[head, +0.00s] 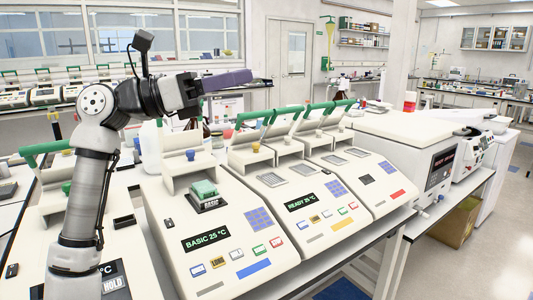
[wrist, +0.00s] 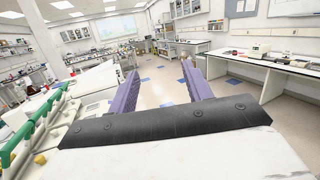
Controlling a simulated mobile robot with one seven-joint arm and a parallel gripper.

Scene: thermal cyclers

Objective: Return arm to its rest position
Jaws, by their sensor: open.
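My gripper (head: 246,76) is raised above the row of thermal cyclers in the head view, its purple fingers pointing right. In the wrist view my gripper (wrist: 161,74) shows two purple fingers spread apart with nothing between them. Below it, a thermal cycler reading "BASIC 25 °C" (head: 232,262) has its lid up and a green block (head: 204,189) on its top. To its right, a cycler reading "READY 25 °C" (head: 314,217) and another cycler (head: 381,200) also have raised lids. A cycler reading "HOLD" (head: 136,240) stands at the left, partly hidden by my arm.
A large white instrument (head: 397,150) stands to the right of the cyclers. A cardboard box (head: 456,222) is under the bench. The floor (head: 478,255) at the right is open. In the wrist view, the aisle floor (wrist: 160,88) beyond my fingers is clear, with a white bench (wrist: 268,74) at right.

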